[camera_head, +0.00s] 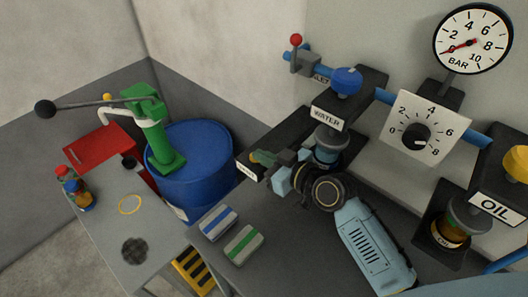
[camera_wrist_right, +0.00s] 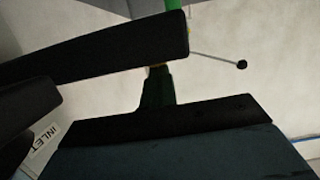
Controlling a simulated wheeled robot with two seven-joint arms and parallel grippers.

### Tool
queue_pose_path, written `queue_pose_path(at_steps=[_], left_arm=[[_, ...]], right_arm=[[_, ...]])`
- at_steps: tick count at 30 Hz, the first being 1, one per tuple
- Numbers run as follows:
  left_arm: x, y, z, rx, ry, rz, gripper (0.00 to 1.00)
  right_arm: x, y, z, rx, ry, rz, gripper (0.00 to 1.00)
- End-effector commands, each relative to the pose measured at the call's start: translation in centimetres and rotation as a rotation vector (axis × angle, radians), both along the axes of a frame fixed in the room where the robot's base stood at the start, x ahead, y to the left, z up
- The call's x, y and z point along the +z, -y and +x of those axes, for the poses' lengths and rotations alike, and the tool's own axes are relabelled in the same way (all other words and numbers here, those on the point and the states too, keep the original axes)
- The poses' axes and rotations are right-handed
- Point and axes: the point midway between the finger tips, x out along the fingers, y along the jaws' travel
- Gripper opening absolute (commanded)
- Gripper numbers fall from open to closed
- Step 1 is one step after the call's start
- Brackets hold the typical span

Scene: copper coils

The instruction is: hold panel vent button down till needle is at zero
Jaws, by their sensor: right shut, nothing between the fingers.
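The round BAR gauge (camera_head: 474,40) is at the upper right of the head view. Its red needle points left, at or very close to the 0 mark. A dark panel plate with a small white label (camera_head: 245,169) is left of the WATER unit. A small green fitting with a brassy part (camera_head: 262,158) stands on it. My right gripper (camera_head: 277,158) is shut and empty, with its tips at this fitting; I cannot tell whether they press it. A dark green part (camera_wrist_right: 157,88) shows close ahead in the wrist view. The button's face is hidden. My left gripper is not in view.
A WATER bowl unit (camera_head: 328,145), a knob dial (camera_head: 416,135) and an OIL unit (camera_head: 450,228) line the panel to the right. A blue drum (camera_head: 197,160) with a green pump stands left. Two striped blocks (camera_head: 218,222) (camera_head: 243,244) lie on the grey surface below.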

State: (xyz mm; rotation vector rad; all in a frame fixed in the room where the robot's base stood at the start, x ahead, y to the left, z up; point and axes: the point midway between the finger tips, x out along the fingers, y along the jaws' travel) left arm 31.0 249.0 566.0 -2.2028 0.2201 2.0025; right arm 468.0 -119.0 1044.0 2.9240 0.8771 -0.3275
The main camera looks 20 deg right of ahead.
Motion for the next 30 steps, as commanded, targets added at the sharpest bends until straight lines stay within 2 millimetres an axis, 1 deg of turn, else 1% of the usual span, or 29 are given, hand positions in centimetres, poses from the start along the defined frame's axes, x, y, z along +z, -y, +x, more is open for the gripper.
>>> queue_pose_path(at_steps=[1,5,8,11,18,19,20,24,27,30], left_arm=[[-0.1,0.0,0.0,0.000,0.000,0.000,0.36],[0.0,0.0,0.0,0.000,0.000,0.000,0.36],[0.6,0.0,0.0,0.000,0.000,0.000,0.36],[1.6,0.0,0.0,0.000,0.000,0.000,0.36],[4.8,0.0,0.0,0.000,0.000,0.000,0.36],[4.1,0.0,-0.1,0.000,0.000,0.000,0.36],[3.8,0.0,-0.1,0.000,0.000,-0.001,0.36],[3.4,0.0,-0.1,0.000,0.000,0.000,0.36],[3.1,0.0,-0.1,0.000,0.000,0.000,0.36],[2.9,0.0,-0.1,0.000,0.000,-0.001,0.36]], right_arm=[[-1.5,0.0,-0.4,0.006,-0.032,-0.015,0.00],[-1.3,0.0,-0.4,0.006,-0.032,-0.016,0.00],[-0.7,0.0,-0.4,0.006,-0.030,-0.016,0.00],[0.5,0.0,-0.4,0.007,-0.026,-0.015,0.00],[4.6,-0.1,-0.4,0.007,-0.003,-0.007,0.00],[4.2,0.5,-1.3,0.006,-0.004,-0.010,0.00],[4.2,0.9,-1.9,0.005,-0.003,-0.009,0.00],[4.9,2.6,-4.5,0.007,-0.002,-0.008,0.00],[5.5,3.7,-6.1,0.006,-0.001,-0.006,0.00],[5.9,4.5,-7.2,0.004,0.001,-0.005,0.00]])
